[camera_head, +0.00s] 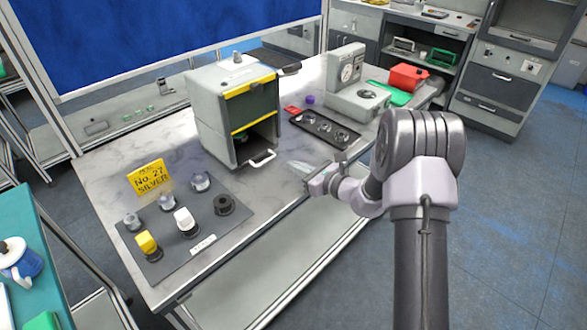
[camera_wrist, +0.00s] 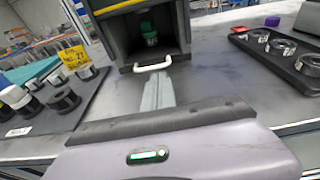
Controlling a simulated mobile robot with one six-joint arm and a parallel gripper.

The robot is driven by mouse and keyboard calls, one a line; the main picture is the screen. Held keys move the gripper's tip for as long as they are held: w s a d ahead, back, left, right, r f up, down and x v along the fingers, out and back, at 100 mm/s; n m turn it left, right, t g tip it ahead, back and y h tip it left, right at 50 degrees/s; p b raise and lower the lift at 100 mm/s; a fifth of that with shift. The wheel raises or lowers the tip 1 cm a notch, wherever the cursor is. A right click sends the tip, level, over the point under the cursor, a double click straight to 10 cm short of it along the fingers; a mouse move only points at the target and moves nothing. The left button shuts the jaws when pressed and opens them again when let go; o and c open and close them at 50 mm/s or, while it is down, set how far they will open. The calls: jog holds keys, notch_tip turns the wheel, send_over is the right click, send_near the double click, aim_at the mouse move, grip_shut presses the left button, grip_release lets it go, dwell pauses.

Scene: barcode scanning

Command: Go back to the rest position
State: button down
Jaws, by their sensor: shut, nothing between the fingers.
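My gripper (camera_head: 303,167) is shut and empty. It hangs over the front edge of the grey marbled bench, in front of the box-shaped device. The wrist view shows its pale fingers (camera_wrist: 158,92) together, pointing at the white handle (camera_wrist: 152,67) of the device. The device (camera_head: 225,118) has a grey body and a yellow-edged front, with its lower opening uncovered. A green and clear item (camera_wrist: 149,34) stands inside that opening. My fingers appear apart from the handle.
A dark mat (camera_head: 190,250) at the left holds several knobs and jars beside a yellow sign (camera_head: 149,178). To the right are a black tray (camera_head: 325,142) of round items, a dial gauge device (camera_head: 347,72), a red box (camera_head: 408,77) and a purple cap (camera_head: 310,100).

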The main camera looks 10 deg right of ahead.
jog(key=d+f+p+v, duration=0.1)
jog(key=v, duration=0.5)
jog(key=s+a+r+n+g, duration=0.4)
jog(key=s+a+r+n, duration=0.35)
jog(key=s, duration=0.25)
jog(key=s+a+r+n+g, duration=0.5)
jog(key=s+a+r+n, duration=0.15)
jog(key=s+r, duration=0.2)
jog(key=s+d+r+n+t+h, duration=0.1)
jog(key=s+d+n+h, duration=0.2)
jog(key=s, duration=0.4)
jog(key=s+d+r+n+t+h, duration=0.1)
jog(key=s+d+n+h, duration=0.3)
jog(key=s+n, duration=0.3)
jog(key=shift+s+d+r, duration=0.4)
jog(key=shift+s+d, duration=0.15)
jog(key=shift+d, duration=0.2)
jog(key=shift+r, duration=0.1)
